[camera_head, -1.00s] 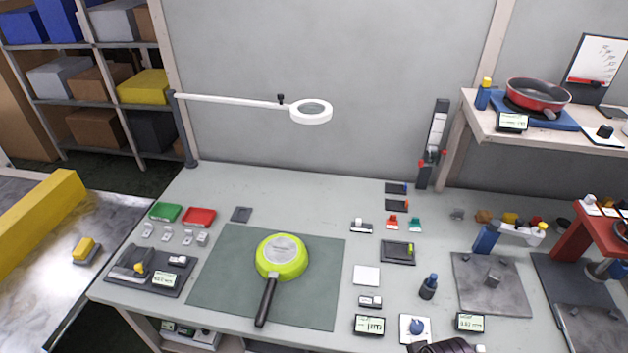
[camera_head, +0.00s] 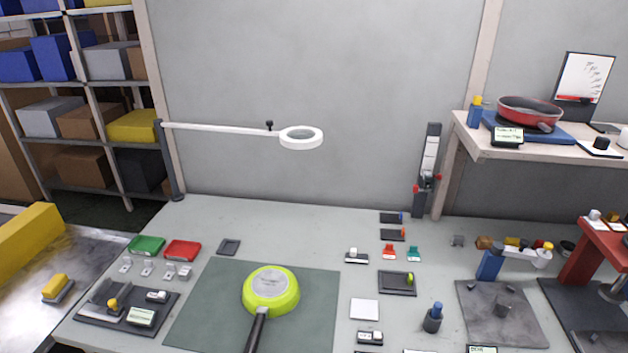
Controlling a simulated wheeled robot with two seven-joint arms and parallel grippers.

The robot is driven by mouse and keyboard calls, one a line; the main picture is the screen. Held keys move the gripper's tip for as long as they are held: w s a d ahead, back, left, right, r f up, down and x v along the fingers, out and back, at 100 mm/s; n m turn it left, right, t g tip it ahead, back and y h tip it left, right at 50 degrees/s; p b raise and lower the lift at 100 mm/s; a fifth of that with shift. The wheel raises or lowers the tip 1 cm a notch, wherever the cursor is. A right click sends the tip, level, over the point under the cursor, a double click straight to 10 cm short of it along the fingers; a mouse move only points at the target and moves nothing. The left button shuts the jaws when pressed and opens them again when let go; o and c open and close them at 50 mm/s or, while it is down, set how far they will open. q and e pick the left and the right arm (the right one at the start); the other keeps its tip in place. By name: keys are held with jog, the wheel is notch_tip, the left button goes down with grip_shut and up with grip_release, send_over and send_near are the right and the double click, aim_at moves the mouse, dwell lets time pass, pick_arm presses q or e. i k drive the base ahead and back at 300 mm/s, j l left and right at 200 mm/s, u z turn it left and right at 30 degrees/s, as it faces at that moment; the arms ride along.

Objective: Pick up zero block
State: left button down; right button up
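No block in the head view carries a mark that I can read as zero, so I cannot tell which one is the zero block. Small candidates on the bench include a grey block (camera_head: 476,309) on the dark grey plate (camera_head: 515,325) at the right. A flat white square (camera_head: 364,309) lies right of the green mat. A small black-and-white block (camera_head: 369,338) lies in front of the square, and a similar one (camera_head: 356,257) lies farther back. Neither of my grippers shows in the head view.
A lime-green pan (camera_head: 271,290) lies upside down on the green mat (camera_head: 205,315). A dark tray (camera_head: 85,318) with small parts is at left. A blue-topped bottle (camera_head: 433,318) stands at right. A lamp arm (camera_head: 225,130) hangs over the back. A red pan (camera_head: 530,112) sits on a raised shelf.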

aim_at(501, 306)
jog(key=z, duration=1.3)
